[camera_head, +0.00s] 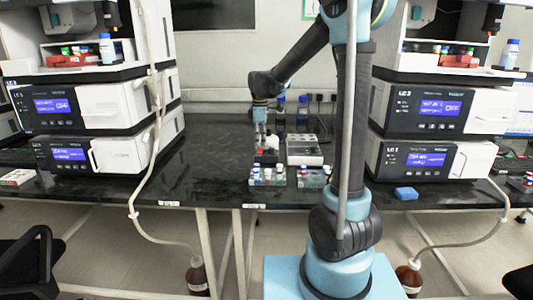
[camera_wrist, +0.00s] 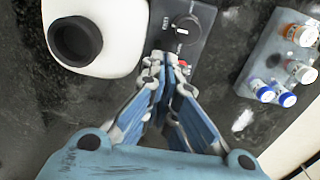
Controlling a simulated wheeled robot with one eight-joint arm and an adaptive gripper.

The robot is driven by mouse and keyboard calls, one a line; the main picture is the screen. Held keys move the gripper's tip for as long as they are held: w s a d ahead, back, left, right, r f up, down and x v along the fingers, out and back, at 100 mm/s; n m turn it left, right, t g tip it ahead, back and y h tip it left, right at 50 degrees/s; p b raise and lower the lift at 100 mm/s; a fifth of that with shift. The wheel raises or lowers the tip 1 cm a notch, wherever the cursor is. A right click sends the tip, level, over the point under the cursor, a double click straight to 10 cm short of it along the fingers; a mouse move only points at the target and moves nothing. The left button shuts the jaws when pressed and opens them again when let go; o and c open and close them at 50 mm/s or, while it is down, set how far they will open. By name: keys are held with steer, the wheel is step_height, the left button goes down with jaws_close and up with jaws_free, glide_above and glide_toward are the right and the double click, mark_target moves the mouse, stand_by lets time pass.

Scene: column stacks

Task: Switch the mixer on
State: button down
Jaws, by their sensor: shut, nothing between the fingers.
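The mixer (camera_wrist: 112,20) has a white body with a round black cup on top; it fills the upper left of the wrist view. Its grey panel (camera_wrist: 203,22) carries a black knob (camera_wrist: 187,29). A small red part (camera_wrist: 184,66), which looks like the switch, shows beside my fingertips and is partly hidden by them. My gripper (camera_wrist: 168,72) is shut and empty, over the panel's lower end. I cannot tell whether it touches. In the head view my gripper (camera_head: 260,140) points down at the mixer (camera_head: 271,143) on the black bench.
A rack of capped vials (camera_wrist: 265,65) stands right of the mixer in the wrist view. In the head view a grey device (camera_head: 304,151) is to its right, a vial rack (camera_head: 267,177) in front and blue-capped bottles (camera_head: 302,112) behind. Instrument stacks (camera_head: 110,105) flank the bench.

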steer(key=shift+f, duration=0.8)
stand_by(0.4)
steer(key=shift+r, duration=2.55)
